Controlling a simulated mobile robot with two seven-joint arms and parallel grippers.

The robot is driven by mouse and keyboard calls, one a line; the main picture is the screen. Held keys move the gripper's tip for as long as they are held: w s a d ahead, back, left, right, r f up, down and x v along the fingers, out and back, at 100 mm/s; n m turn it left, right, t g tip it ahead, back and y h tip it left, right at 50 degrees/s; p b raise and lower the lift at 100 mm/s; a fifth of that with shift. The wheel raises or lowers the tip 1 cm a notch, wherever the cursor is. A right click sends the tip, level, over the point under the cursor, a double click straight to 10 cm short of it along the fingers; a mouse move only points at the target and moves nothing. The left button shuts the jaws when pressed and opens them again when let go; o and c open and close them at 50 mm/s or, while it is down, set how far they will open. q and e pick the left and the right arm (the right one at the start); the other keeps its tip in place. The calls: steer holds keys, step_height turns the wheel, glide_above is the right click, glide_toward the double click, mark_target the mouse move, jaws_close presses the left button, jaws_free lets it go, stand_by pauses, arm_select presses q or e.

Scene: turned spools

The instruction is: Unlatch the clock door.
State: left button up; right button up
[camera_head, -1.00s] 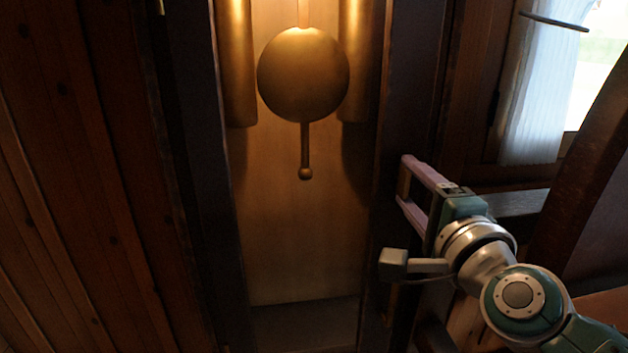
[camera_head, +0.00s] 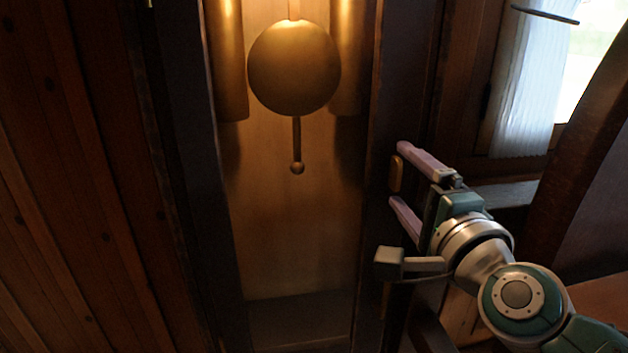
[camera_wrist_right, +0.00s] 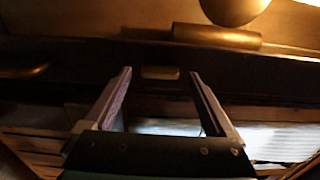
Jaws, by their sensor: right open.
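The clock door (camera_head: 385,120) is a tall dark frame around a lit case with a brass pendulum (camera_head: 294,68). It appears closed. A small brass latch piece (camera_head: 396,174) sits on its right upright; it also shows in the right wrist view (camera_wrist_right: 160,73). My right gripper (camera_head: 397,175) is open, its pink fingers pointing at the door with one above and one below the latch. In the right wrist view the latch lies between and just beyond the fingertips (camera_wrist_right: 160,71). I cannot tell if either finger touches it. My left gripper is out of view.
A brass bar (camera_wrist_right: 25,71) lies along the same upright in the right wrist view. Plank wall (camera_head: 70,180) fills the left. A window with a white curtain (camera_head: 528,85) and a dark slanted wooden piece (camera_head: 585,180) stand at right, near my arm.

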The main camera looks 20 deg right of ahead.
steer(key=v, duration=0.9)
steer(key=s+a+f+n+g+y+p, duration=0.1)
steer(key=a+n+g+y, duration=0.25)
steer(key=a+n, duration=0.3)
steer(key=s+a+n+g+y+p, duration=0.1)
steer(key=s+a+n+g+y, duration=0.1)
steer(key=a+n+y, duration=0.4)
steer(key=s+d+f+n+g+h+p, duration=0.1)
steer(key=s+d+n+g+h, duration=0.15)
steer(key=s+n+g, duration=0.35)
steer(key=s+d+f+n+g+h+p, duration=0.1)
steer(key=s+n+g+h+p, duration=0.2)
steer(key=s, duration=0.5)
step_height(320, 180, up, 37)
steer(key=n+p, duration=0.1)
steer(key=p, duration=3.5)
steer(key=shift+s+d+p, duration=0.15)
steer(key=shift+d+p, duration=0.2)
